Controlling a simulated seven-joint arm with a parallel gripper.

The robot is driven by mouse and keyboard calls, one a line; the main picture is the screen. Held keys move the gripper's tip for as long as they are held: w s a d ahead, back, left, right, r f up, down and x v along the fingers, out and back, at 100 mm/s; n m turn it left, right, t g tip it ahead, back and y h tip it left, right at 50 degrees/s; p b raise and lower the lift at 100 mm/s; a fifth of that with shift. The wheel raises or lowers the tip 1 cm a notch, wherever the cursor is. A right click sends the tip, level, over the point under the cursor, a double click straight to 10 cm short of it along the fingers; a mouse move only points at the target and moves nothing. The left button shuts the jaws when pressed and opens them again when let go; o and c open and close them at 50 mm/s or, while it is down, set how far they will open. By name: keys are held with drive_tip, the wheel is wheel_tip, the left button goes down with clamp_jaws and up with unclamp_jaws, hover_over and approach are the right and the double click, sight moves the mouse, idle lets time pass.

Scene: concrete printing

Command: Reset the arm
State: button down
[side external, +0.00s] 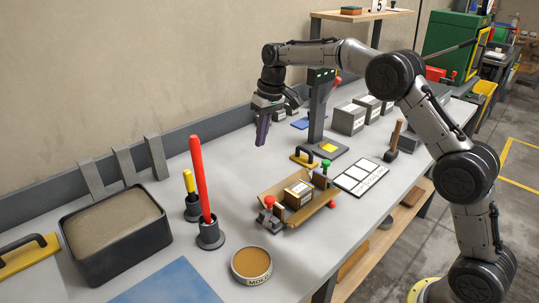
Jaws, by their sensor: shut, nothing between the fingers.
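My gripper (262,133) hangs above the back of the grey workbench, at the end of my raised arm. Its fingers point down and are shut with nothing between them. It is apart from everything on the bench. Red and green knobs stand at the tray's corners.
A black bin of sand (115,232) stands front left. A tall red rod (199,180) and a shorter yellow-tipped rod (189,182) stand in holders. A dark column stand (320,105) rises right of my gripper. Grey cubes (348,118) sit behind. A round tub (251,263) is in front.

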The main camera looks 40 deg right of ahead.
wheel_tip(320, 180, up, 7)
drive_tip(key=s+t, duration=0.1)
drive_tip(key=s, duration=0.1)
drive_tip(key=s+a+r+t, duration=0.1)
drive_tip(key=s+r, duration=0.4)
drive_tip(key=s, duration=0.3)
drive_tip(key=s+a+r+t, duration=0.1)
drive_tip(key=s+r, duration=0.5)
drive_tip(key=s, duration=0.3)
drive_tip(key=s+f+t+h, duration=0.1)
drive_tip(key=s+f, duration=0.3)
drive_tip(key=s, duration=1)
drive_tip(key=s+f, duration=0.7)
drive_tip(key=f, duration=0.2)
drive_tip(key=shift+d+f, duration=0.25)
drive_tip(key=shift+d, duration=0.2)
